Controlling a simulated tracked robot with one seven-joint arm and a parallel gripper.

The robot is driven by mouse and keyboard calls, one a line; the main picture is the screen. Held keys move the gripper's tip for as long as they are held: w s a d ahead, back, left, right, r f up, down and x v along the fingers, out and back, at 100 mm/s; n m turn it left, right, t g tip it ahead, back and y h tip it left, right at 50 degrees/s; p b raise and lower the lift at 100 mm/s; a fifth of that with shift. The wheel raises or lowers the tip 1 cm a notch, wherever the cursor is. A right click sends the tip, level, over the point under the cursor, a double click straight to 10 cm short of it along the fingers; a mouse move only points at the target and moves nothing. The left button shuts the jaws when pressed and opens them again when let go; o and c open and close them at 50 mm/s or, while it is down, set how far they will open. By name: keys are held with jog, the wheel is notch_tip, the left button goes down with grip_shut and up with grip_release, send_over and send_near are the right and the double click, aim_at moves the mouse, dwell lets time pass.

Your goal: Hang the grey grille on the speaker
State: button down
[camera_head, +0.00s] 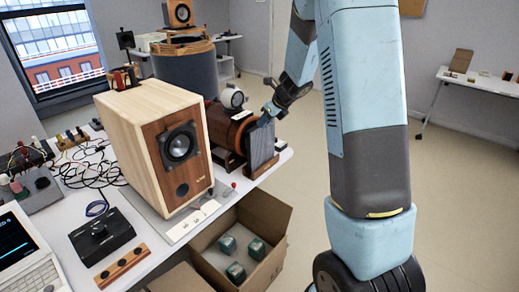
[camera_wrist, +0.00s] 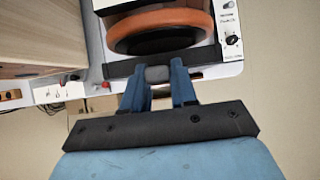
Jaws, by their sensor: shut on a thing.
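The speaker (camera_head: 155,140) is a pale wooden box with a brown front and a dark round driver, standing on the table. Its wooden side shows at the upper left in the wrist view (camera_wrist: 40,35). The grey grille (camera_head: 262,146) is an upright dark panel at the table's right end, right of the speaker. My gripper (camera_head: 270,109) is at the grille's top edge. In the wrist view my gripper (camera_wrist: 158,78) has its blue fingers shut on the middle of the grille's dark edge (camera_wrist: 115,69). Most of the grille's face is hidden there.
A reddish-brown round device (camera_head: 228,125) stands between speaker and grille; its orange ring (camera_wrist: 160,22) shows beyond the grille. An open carton (camera_head: 272,222) with green blocks is below the table edge. Cables (camera_head: 88,168) and a black box (camera_head: 102,235) lie left. The floor at right is clear.

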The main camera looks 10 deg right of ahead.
jog(key=shift+f, duration=0.1)
jog(key=shift+w+r, duration=0.1)
jog(key=shift+r, duration=3)
jog(key=shift+a, duration=0.1)
